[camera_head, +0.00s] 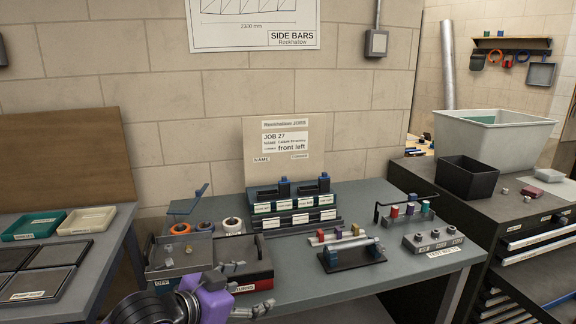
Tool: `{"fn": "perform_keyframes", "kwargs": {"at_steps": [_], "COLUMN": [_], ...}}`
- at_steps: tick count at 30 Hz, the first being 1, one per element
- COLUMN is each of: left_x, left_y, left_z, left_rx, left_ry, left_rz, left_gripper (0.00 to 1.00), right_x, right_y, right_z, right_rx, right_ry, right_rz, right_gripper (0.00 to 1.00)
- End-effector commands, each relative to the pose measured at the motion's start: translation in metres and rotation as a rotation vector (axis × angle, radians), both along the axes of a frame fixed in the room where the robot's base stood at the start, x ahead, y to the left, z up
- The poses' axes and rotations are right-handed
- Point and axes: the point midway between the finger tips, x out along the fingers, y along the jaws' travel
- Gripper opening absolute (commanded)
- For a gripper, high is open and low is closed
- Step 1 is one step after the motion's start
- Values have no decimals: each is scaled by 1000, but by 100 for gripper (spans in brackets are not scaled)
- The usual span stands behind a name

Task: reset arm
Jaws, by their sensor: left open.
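My left gripper (250,289) is at the bottom of the view, left of centre, on a purple and dark grey wrist. Its two grey fingers are spread apart with nothing between them. It is in front of the near edge of the grey workbench (310,290), by a dark and red tray (252,284) on the bench, and it hides part of that tray. I cannot tell whether it touches the tray. My right gripper does not show.
A grey tray (163,270) with small parts lies beside the red one. A tube in a black cradle (352,256), a labelled rack (295,222) and a peg block (433,242) stand on the bench. Dark and light bins (467,180) stand on the cabinet at right.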

Motion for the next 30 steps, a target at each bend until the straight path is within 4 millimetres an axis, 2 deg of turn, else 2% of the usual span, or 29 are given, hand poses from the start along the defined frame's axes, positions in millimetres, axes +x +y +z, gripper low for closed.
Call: {"fn": "perform_keyframes", "kwargs": {"at_steps": [1, 5, 8, 11, 14, 18, 21, 24, 27, 30], "left_x": [-7, -30, -62, -104, -157, -244, -300, -343, -369, -379], "left_y": [5, 25, 44, 64, 82, 101, 108, 109, 110, 112], "left_z": [-18, -68, -110, -152, -193, -244, -268, -282, -289, -292], "left_rx": [-25, -45, -38, -21, -1, 18, 13, 3, 3, 8], "left_ry": [-14, -61, -66, -45, 9, 136, 236, 310, 351, 367], "left_rz": [32, 123, 203, 290, 382, 512, 590, 646, 669, 674], "left_gripper": [70, 70, 70, 70, 70, 70, 70, 70, 70, 70], "right_x": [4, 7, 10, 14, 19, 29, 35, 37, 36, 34], "right_y": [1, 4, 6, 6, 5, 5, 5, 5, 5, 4], "right_z": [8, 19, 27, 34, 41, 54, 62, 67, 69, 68], "right_rx": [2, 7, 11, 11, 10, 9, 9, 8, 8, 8], "right_ry": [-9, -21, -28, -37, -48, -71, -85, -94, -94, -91], "right_rz": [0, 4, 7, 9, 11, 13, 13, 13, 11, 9], "right_gripper": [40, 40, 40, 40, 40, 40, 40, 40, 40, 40]}}
